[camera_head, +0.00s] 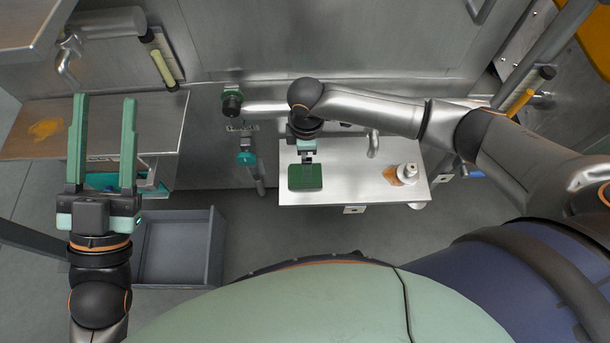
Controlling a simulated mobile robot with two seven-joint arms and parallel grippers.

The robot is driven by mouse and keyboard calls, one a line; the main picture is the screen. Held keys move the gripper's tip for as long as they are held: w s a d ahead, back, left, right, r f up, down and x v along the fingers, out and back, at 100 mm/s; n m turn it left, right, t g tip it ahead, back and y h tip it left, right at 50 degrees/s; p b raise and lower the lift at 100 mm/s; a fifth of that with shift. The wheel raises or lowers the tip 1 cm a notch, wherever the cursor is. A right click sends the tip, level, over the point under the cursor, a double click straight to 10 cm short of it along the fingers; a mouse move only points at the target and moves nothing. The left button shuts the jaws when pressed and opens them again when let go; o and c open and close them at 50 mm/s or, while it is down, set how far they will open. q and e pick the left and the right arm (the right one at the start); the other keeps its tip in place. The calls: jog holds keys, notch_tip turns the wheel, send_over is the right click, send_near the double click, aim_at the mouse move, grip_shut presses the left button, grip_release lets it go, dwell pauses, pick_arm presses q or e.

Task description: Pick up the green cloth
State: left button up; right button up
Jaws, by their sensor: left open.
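The green cloth (305,178) looks like a dark green folded pad. It lies flat near the left end of the light metal shelf (345,190). My right arm reaches in from the right. Its gripper (307,159) points down at the far edge of the cloth. The fingers look small and close together, and I cannot tell whether they touch the cloth or what lies between them. My left gripper (105,100) is at the left, with its two long green fingers wide apart and nothing between them. It is far from the cloth.
A white bottle (409,171) stands at the shelf's right end beside an orange-brown patch (391,176). A metal counter (30,145) with a yellow patch (46,129) lies behind my left gripper. A grey open bin (212,250) sits low at left. Pipes and valves (232,104) line the wall.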

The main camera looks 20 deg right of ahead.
notch_tip(320, 180, down, 2)
jog(key=shift+b, duration=0.3)
jog(key=shift+f, duration=0.2)
notch_tip(320, 180, down, 2)
jog(key=shift+a+f+b, duration=0.1)
jog(key=shift+b, duration=0.75)
notch_tip(320, 180, down, 3)
jog(key=shift+r+b, duration=0.15)
jog(key=shift+b, duration=0.5)
pick_arm(q)
jog(key=s+m+h, duration=0.1)
jog(key=s+r+m+h, duration=0.1)
jog(key=h, duration=0.1)
jog(key=s+d+r+m+h, duration=0.1)
jog(key=s+h, duration=0.1)
jog(key=shift+r, duration=0.2)
pick_arm(e)
jog(key=shift+r, duration=0.1)
jog(key=c, duration=1.2)
